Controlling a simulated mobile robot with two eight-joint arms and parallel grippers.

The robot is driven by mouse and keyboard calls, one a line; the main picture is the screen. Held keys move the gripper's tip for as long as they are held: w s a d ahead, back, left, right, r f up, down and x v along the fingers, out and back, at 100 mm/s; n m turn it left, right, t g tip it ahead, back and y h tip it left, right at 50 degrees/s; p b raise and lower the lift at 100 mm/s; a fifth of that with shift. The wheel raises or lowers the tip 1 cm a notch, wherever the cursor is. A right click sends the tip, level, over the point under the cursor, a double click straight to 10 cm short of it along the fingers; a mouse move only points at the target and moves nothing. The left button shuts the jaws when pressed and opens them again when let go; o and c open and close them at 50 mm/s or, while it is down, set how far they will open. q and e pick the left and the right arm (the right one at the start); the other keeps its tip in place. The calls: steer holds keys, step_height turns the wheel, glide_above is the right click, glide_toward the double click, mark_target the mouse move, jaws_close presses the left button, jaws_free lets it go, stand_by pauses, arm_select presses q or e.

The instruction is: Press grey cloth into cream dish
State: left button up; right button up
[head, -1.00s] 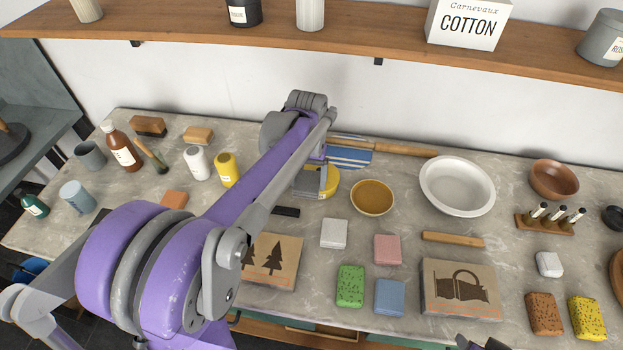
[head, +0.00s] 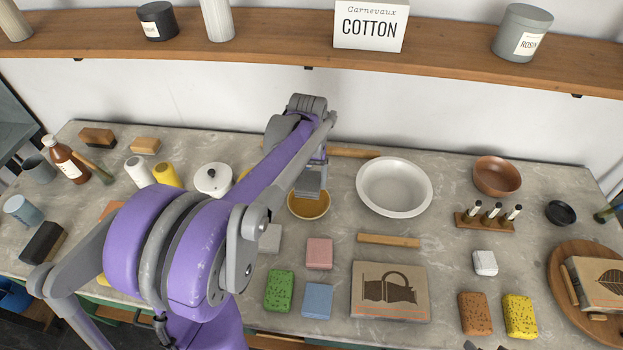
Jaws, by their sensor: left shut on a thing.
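The cream dish (head: 309,206) is a small round bowl with a cream rim and an ochre inside, left of the wide white basin. My left gripper (head: 309,184) is over the back of this dish and hides part of its rim. It is shut on a small grey thing, which looks like the grey cloth (head: 308,183). My gripper and arm hide much of it. I cannot tell whether it touches the dish.
A wide white basin (head: 428,190) stands just right of the dish. A pink block (head: 319,253), a pale grey block (head: 269,238) and a wooden bar (head: 389,241) lie in front. A shelf (head: 270,55) runs along the wall above.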

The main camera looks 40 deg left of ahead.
mark_target(309, 202)
arm_select(q)
steer(key=shift+w+f, duration=0.1)
steer(key=shift+f, duration=0.05)
steer(key=shift+f+b, duration=0.55)
steer(key=shift+f, duration=0.35)
steer(key=shift+f+b, duration=1.05)
steer(key=shift+f, duration=0.9)
arm_select(e)
steer(key=shift+s+f, duration=0.3)
steer(key=shift+f, duration=0.4)
steer(key=shift+s+f, duration=0.25)
steer(key=shift+f, duration=0.5)
steer(key=shift+s+f, duration=0.3)
steer(key=shift+f, duration=0.4)
arm_select(q)
steer(key=shift+f+b, duration=0.35)
steer(key=shift+f, duration=0.2)
arm_select(e)
steer(key=shift+s+f, duration=0.1)
steer(key=shift+f, duration=0.35)
arm_select(q)
steer(key=shift+r, duration=0.1)
steer(key=shift+r+p, duration=1.9)
steer(key=shift+r, duration=1.6)
arm_select(e)
steer(key=r, duration=0.1)
steer(key=w+r, duration=0.1)
steer(key=r, duration=0.3)
steer(key=shift+w, duration=0.4)
